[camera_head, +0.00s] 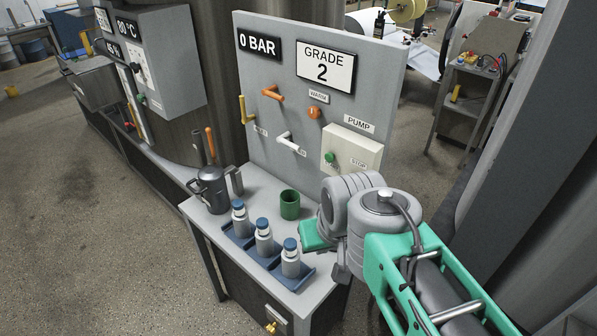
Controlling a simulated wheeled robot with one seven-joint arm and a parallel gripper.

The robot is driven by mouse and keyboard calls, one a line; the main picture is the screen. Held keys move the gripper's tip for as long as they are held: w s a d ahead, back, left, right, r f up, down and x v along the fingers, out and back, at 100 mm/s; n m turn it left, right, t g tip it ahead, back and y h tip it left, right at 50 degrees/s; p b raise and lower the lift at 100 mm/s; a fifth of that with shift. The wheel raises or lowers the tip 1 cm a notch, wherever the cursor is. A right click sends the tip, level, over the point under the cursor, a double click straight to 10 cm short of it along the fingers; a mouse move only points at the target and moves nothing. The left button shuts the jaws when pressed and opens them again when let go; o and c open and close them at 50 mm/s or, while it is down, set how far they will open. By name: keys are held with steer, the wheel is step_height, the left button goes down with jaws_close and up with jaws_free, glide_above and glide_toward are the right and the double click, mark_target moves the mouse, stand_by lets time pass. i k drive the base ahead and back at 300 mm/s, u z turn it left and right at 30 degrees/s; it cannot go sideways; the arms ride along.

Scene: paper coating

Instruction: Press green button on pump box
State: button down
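The pump box (365,151) is a cream box low on the right of the grey upright panel, under a PUMP label. The green button (330,157) sits on the left of its front. A STOP label shows to the right of the button; any stop button there is hidden or too small to make out. My gripper (314,236) is below and left of the pump box, above the bench, and apart from the button. Its fingers are largely hidden behind my wrist, so I cannot tell whether it is open or shut.
A green cup (289,205) stands just left of my gripper. Several blue-capped bottles (264,241) stand in a blue rack at the bench front. A grey metal jug (212,190) stands at the left. Orange, yellow and white handles (290,143) project from the panel (214,75).

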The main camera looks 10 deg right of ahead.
mark_target(330, 157)
steer(key=u, duration=0.85)
steer(key=k, duration=1.15)
steer(key=u, duration=1.15)
steer(key=i, duration=1.45)
steer(key=z, duration=1.2)
steer(key=i, duration=0.85)
steer(key=z, duration=0.9)
